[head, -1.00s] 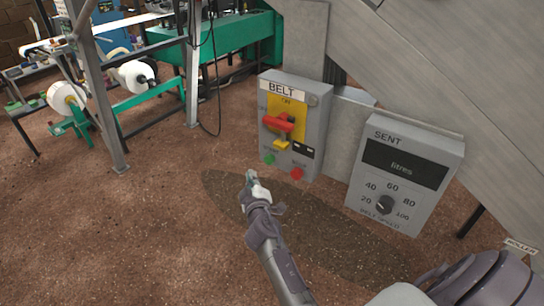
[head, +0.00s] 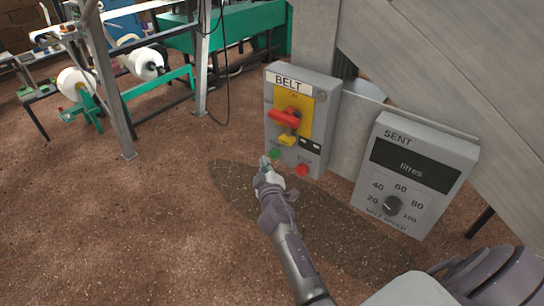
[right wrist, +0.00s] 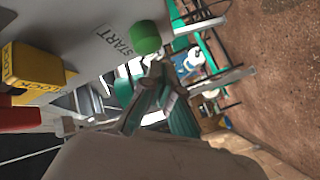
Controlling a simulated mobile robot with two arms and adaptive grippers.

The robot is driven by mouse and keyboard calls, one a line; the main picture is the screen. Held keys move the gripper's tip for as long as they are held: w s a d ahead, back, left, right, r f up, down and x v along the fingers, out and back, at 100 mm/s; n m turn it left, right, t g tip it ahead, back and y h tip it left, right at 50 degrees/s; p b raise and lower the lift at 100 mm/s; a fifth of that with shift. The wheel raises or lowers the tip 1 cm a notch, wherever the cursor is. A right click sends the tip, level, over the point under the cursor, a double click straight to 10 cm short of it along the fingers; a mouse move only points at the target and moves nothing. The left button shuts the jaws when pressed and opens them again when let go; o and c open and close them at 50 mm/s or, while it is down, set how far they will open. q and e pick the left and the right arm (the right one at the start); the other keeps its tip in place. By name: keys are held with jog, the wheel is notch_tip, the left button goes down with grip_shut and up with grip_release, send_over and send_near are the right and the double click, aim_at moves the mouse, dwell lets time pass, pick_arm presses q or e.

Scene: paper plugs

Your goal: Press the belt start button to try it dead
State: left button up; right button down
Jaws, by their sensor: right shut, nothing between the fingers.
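The grey BELT box (head: 325,95) stands in the middle of the head view. It bears a red switch handle (head: 284,119) on a yellow plate, with a yellow padlock-like block (head: 287,140) below. The green start button (head: 275,153) is low on its left, the red button (head: 302,170) low on its right. My right gripper (head: 264,162) is shut and empty, its tip just below the green button. In the right wrist view the green button (right wrist: 146,38) sits beside the START label, close to the fingertips (right wrist: 155,72). I cannot tell whether they touch. My left gripper is not seen.
A grey SENT panel (head: 455,160) with a dark display and a belt speed dial (head: 392,205) stands to the right. A sloping grey metal structure (head: 440,60) is above it. A dark patch marks the brown floor. A green-framed machine with white rolls (head: 146,64) stands back left.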

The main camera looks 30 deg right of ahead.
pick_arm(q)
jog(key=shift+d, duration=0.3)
pick_arm(e)
jog(key=shift+d, duration=0.1)
dwell(0.4)
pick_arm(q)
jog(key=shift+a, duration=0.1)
pick_arm(e)
jog(key=shift+w+d, duration=0.15)
jog(key=shift+d, duration=0.2)
jog(key=shift+w+d, duration=0.2)
jog(key=shift+d, duration=0.25)
dwell(0.8)
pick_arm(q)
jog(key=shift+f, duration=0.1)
pick_arm(e)
jog(key=shift+a, duration=0.1)
pick_arm(q)
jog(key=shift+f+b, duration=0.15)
jog(key=shift+b, duration=0.15)
pick_arm(e)
jog(key=shift+s+a, duration=0.35)
jog(key=shift+a, duration=0.4)
